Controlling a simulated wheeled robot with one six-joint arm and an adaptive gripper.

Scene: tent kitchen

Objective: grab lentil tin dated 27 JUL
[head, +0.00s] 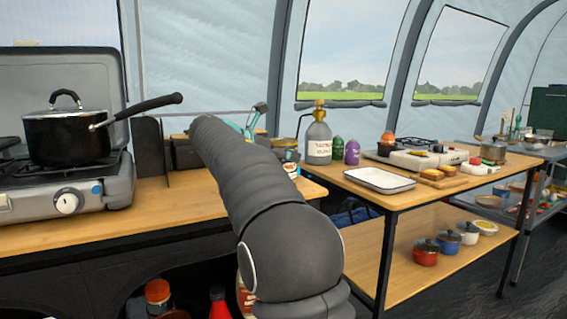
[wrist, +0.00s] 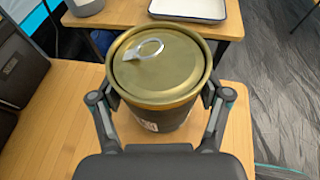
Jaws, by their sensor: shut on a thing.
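A tin (wrist: 158,72) with a gold ring-pull lid and a dark side fills the middle of the wrist view. My gripper (wrist: 160,92) is shut on it, one finger on each side. A small pale label patch shows low on the tin's side, but no date can be read. I cannot tell whether the tin's base touches the wooden counter (wrist: 68,120). In the head view my arm hides most of the gripper and the spot around it; a gold-topped tin shows partly behind the arm (head: 280,143).
A gas stove (head: 70,195) with a black pan (head: 66,138) stands at the left. To the right, a second table holds a white tray (head: 379,181), a gas bottle (head: 319,142) and a cutting board (head: 440,180). Bottles stand below the counter. A gap separates the counter and that table.

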